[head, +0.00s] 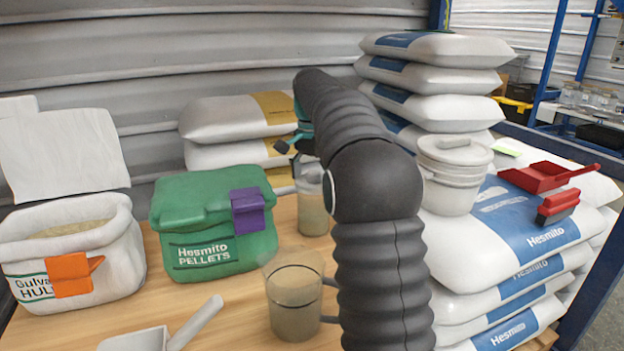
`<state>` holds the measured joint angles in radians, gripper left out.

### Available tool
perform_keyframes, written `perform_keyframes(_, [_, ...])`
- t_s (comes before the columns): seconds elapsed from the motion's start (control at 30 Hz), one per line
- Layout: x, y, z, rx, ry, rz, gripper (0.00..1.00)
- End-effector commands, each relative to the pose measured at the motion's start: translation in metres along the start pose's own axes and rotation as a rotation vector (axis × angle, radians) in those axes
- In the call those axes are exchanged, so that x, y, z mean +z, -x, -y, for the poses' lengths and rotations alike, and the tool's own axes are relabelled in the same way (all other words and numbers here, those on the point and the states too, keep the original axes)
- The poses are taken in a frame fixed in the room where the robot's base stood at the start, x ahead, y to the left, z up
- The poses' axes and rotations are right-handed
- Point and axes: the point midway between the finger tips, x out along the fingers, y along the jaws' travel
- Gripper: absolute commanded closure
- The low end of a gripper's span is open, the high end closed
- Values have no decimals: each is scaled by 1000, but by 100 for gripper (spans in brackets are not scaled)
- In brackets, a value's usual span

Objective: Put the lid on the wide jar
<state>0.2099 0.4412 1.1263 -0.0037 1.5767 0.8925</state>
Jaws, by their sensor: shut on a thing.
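My gripper (298,150) is partly hidden behind my own dark arm, with one dark finger showing at its left. It is shut on what looks like the lid (309,168), a pale grey piece just below the fingers. A clear jar (313,214) with pale contents stands on the wooden table directly below it, its right side hidden by my arm. I cannot tell whether the lid touches the jar's rim or is apart from it.
A clear jug (293,318) stands in front. A scoop (196,322) lies in front. Stacked sacks (545,245) at right carry a white bucket (450,190), red dustpan (540,177) and brush (557,207).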

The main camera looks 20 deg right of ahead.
Motion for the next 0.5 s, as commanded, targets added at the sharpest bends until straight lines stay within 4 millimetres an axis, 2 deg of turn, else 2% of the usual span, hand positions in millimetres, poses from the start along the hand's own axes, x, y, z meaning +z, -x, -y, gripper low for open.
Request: perform_keyframes(0.5, [0, -4, 0, 0, 0, 0, 24])
